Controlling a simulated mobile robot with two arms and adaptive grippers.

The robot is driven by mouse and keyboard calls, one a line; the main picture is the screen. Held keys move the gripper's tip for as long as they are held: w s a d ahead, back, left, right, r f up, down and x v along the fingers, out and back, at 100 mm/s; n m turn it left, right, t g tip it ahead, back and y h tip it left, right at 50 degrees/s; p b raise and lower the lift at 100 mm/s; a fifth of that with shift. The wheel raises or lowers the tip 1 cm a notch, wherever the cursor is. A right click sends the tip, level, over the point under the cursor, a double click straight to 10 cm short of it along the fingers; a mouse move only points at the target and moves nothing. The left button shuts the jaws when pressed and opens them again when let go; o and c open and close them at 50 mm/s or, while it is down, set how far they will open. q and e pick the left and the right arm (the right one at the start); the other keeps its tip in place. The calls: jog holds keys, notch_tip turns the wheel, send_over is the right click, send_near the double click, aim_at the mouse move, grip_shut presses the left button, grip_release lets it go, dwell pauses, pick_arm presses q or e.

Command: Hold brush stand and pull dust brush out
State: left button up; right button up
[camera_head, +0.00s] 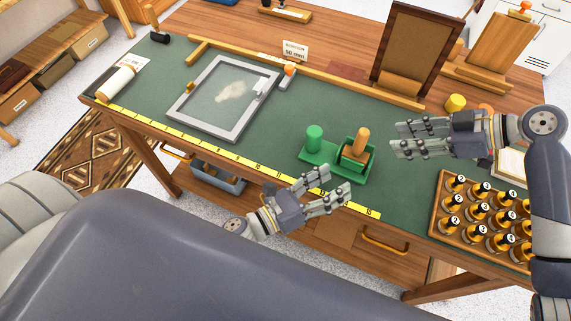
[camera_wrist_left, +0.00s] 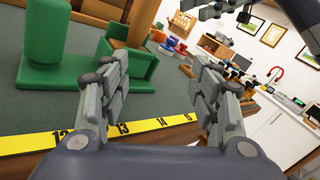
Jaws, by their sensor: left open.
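The green brush stand (camera_head: 324,158) sits on the green bench mat near the front edge, with a green upright post on its left and a box-like holder on its right. The dust brush (camera_head: 361,142), with an orange-brown wooden handle, stands in that holder. In the left wrist view the stand (camera_wrist_left: 60,77) and the lower brush part (camera_wrist_left: 137,25) show just beyond the fingers. My left gripper (camera_head: 341,195) is open and empty, in front of the stand and apart from it. My right gripper (camera_head: 400,138) is to the right of the brush, its fingers spread and empty, pointing left.
A yellow ruler strip (camera_head: 262,163) runs along the bench's front edge. A wooden rack of dark bottles (camera_head: 480,215) is at the right. A dark upright frame (camera_head: 416,52) stands behind.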

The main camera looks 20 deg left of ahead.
aim_at(309, 143)
pick_arm(q)
jog(key=a+y, duration=0.1)
jog(key=a, duration=0.2)
jog(key=w+a+t+y, duration=0.1)
jog(key=a+y, duration=0.1)
jog(key=a, duration=0.2)
jog(key=a+f+t+y, duration=0.1)
jog(key=a+y, duration=0.1)
jog(key=a, duration=0.2)
jog(key=shift+w+m, duration=0.15)
jog(key=shift+m, duration=0.15)
jog(key=shift+w+a+t, duration=0.1)
jog(key=shift+a+t, duration=0.15)
jog(key=shift+t, duration=0.05)
jog(key=x, duration=1)
jog(key=shift+w+f, duration=0.15)
jog(key=shift+w, duration=0.2)
